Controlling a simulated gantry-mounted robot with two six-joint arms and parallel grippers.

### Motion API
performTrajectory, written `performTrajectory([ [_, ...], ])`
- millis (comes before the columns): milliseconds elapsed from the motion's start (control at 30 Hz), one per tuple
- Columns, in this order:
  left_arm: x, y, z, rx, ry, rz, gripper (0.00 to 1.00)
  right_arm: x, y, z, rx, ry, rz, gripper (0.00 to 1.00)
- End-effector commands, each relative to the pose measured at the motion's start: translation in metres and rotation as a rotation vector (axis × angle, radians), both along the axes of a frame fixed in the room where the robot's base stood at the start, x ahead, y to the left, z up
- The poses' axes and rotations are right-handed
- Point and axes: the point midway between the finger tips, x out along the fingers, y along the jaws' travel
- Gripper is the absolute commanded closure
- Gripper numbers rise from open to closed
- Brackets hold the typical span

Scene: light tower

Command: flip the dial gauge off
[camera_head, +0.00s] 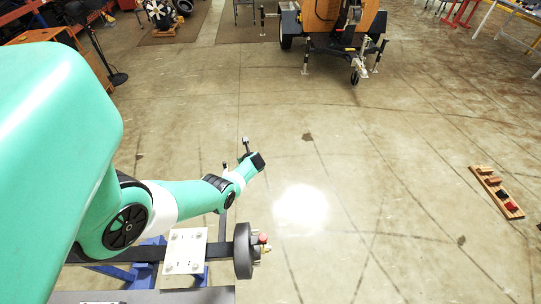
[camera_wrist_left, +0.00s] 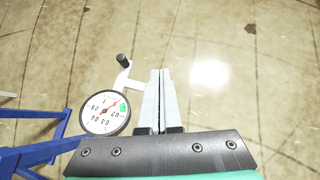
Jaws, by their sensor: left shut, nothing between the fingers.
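The dial gauge (camera_wrist_left: 104,112) shows in the left wrist view, with a round white face, black rim and red and green marks. A pale arm with a dark round knob (camera_wrist_left: 124,60) rises above it. My left gripper (camera_wrist_left: 160,72) is just right of the gauge, its two pale fingers shut together and empty. The fingers look close to the pale arm, but I cannot tell whether they touch. In the head view the dark end of my left arm (camera_head: 258,162) is near the middle, and the gauge face cannot be made out there. My right gripper is not in view.
A white plate on a blue stand (camera_head: 185,252) and a dark wheel hub (camera_head: 243,252) are below my left arm. Blue bars (camera_wrist_left: 45,148) show left of the gauge. A trailer (camera_head: 340,25) stands at the back. A wooden rack (camera_head: 497,192) lies right. The middle floor is open.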

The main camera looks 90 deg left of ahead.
Motion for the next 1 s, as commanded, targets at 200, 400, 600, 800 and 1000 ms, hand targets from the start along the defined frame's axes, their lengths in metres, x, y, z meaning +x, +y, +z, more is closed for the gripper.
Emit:
performTrajectory([
  [200,0.028,-0.010,0.038,0.000,-0.001,0.001,1.00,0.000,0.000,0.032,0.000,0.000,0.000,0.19],
  [400,0.039,-0.014,0.048,0.000,-0.001,0.004,1.00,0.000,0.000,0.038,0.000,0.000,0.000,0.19],
  [600,0.040,-0.014,0.048,0.000,-0.001,0.006,1.00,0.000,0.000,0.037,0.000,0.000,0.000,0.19],
  [800,0.040,-0.014,0.047,0.000,-0.001,0.006,1.00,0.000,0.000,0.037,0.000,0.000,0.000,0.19],
  [1000,0.040,-0.014,0.047,0.000,-0.001,0.005,1.00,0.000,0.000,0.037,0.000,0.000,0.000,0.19],
])
